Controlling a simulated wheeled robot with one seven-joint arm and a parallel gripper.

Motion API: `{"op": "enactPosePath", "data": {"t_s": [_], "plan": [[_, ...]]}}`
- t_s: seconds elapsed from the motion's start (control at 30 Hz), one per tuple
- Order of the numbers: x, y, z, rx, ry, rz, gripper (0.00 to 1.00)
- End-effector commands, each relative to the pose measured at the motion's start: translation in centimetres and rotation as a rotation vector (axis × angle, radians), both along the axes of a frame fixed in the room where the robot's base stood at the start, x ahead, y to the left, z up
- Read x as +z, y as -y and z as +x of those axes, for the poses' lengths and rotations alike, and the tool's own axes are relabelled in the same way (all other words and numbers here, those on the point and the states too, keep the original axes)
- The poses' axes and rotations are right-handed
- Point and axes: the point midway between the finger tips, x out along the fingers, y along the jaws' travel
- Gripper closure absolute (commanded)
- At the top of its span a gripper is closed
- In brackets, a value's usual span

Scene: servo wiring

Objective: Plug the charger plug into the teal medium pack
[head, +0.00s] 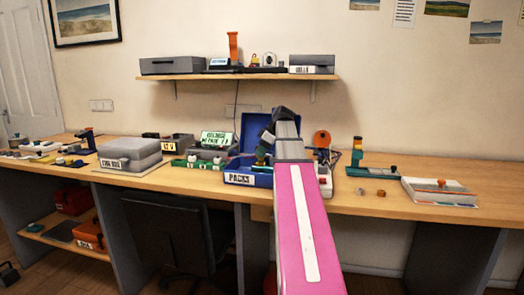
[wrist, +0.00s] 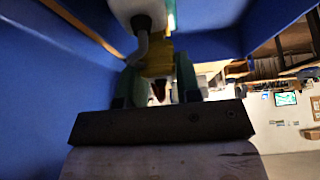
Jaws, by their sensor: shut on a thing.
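My gripper (wrist: 157,78) is inside the blue box in the wrist view, its two dark green fingers shut on a yellow piece (wrist: 158,62) that looks like the charger plug. A pale rounded body (wrist: 138,12) with a bent grey cable lies just beyond and to the left. In the head view my gripper (head: 265,141) reaches down at the blue box labelled PACKS (head: 240,180). The teal medium pack cannot be made out for sure in either view. Whether the plug touches any pack is hidden.
The blue box's walls (wrist: 40,90) stand close around my gripper. Left of the box are a green sign (head: 216,139), grey bins and a grey case (head: 128,150). On the right are a teal stand (head: 357,155) and a white tray (head: 440,192). A shelf (head: 240,76) hangs above.

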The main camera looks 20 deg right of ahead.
Motion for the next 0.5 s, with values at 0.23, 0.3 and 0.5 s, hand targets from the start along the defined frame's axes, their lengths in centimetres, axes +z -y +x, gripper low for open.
{"op": "enactPosePath", "data": {"t_s": [0.23,0.3,0.5], "plan": [[-0.53,0.0,-0.01,0.0,0.0,0.0,0.92],[-0.67,0.0,-0.01,-0.001,0.001,-0.001,0.92],[-1.1,0.0,0.0,-0.001,0.001,-0.001,0.92]]}}
